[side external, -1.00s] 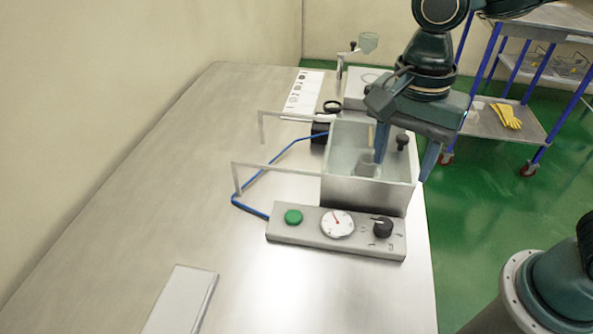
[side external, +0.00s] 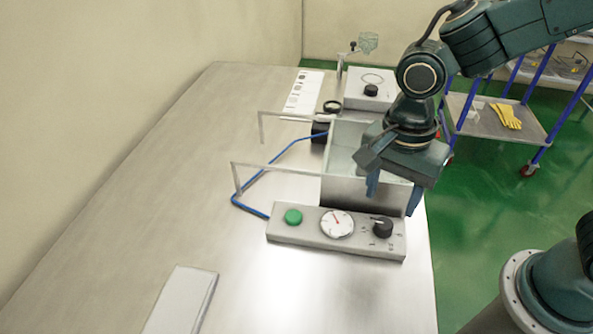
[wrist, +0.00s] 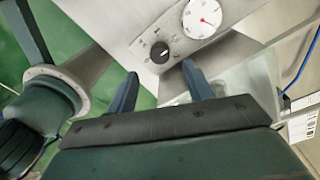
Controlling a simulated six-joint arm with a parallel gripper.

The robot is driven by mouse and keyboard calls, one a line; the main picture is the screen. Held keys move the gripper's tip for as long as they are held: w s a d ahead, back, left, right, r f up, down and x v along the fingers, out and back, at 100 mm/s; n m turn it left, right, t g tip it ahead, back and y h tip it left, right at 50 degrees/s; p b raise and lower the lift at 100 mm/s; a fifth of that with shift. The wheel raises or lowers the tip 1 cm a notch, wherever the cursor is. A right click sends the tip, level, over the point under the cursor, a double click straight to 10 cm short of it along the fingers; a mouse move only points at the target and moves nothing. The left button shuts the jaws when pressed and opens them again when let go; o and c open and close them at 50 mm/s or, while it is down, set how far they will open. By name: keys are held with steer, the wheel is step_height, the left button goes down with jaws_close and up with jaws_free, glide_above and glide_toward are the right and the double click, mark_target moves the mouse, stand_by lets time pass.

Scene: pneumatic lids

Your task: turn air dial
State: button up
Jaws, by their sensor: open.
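The air dial is a black knob (side external: 383,228) at the right end of a grey control panel (side external: 300,236), with small marks around it. A round white gauge (side external: 337,223) with a red needle is left of it, and a green button (side external: 293,217) is further left. My gripper (side external: 391,195) is open and empty, pointing down above the panel's back right, apart from the knob. In the wrist view, the knob (wrist: 160,52) lies beyond my fingertips (wrist: 160,70), roughly in line with the gap between them. The gauge (wrist: 202,18) shows to its right.
An open metal box (side external: 345,190) stands behind the panel, partly hidden by my gripper. A thin bracket (side external: 275,165) and blue hose (side external: 262,183) are at its left. A grey plate (side external: 182,300) lies front left. The left tabletop is clear.

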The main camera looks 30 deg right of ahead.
mark_target(385, 223)
steer(key=shift+s+f, duration=0.15)
steer(key=shift+f, duration=3.15)
steer(key=c, duration=1)
